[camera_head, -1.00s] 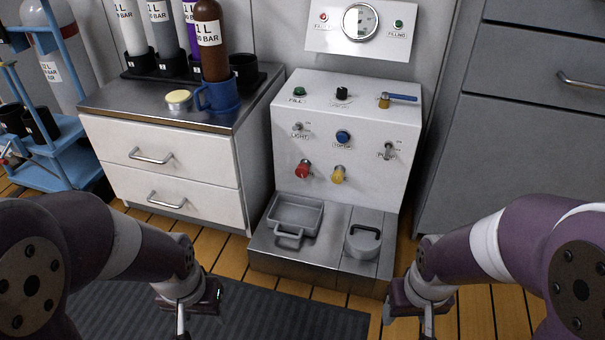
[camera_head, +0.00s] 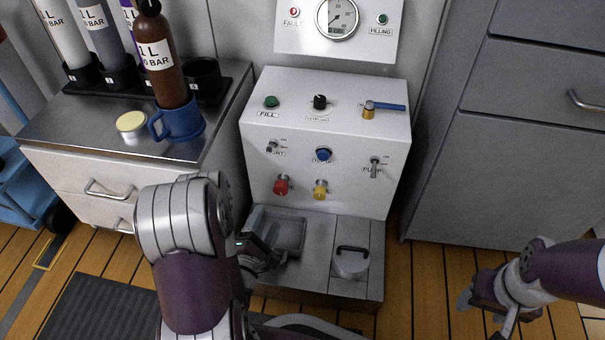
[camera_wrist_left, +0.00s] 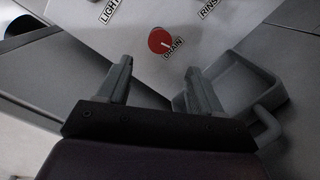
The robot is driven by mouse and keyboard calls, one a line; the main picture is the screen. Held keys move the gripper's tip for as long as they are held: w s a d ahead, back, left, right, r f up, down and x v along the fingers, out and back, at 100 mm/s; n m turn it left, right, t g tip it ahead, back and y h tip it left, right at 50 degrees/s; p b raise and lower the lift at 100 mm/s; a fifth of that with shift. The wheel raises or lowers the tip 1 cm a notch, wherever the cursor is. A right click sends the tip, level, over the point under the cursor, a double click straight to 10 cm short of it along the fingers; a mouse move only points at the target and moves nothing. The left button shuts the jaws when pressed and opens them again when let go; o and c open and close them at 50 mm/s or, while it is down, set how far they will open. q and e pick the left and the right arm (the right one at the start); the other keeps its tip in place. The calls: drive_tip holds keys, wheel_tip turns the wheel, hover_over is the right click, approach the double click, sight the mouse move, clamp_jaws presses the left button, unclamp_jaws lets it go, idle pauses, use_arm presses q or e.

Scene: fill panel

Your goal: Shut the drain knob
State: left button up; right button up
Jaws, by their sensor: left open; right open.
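The red drain knob (camera_head: 282,185) sticks out of the lower left of the white panel's front face. In the left wrist view the round red knob (camera_wrist_left: 161,40) carries a white line and has the label DRAIN beside it. My left gripper (camera_wrist_left: 160,82) is open and empty, with the knob ahead of the gap between its fingers and apart from them. In the head view the left gripper (camera_head: 262,248) is below the knob, over the grey tray, partly hidden by my arm. My right gripper (camera_head: 490,305) is open and empty at the lower right, far from the panel.
A blue mug (camera_head: 180,122) holding a brown bottle (camera_head: 163,60) stands on the left cabinet.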

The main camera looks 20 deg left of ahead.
sight(279, 193)
use_arm(q)
drive_tip(key=w+b, duration=0.2)
drive_tip(key=w, duration=0.1)
drive_tip(key=w+a+b, duration=0.1)
drive_tip(key=w+b, duration=0.1)
drive_tip(key=w, duration=0.2)
drive_tip(key=w+b, duration=0.2)
drive_tip(key=w, duration=0.2)
drive_tip(key=shift+a+f, duration=0.2)
drive_tip(key=shift+a, duration=0.05)
drive_tip(key=shift+w+r, duration=0.2)
drive_tip(key=shift+w, duration=0.15)
drive_tip(key=c, duration=1)
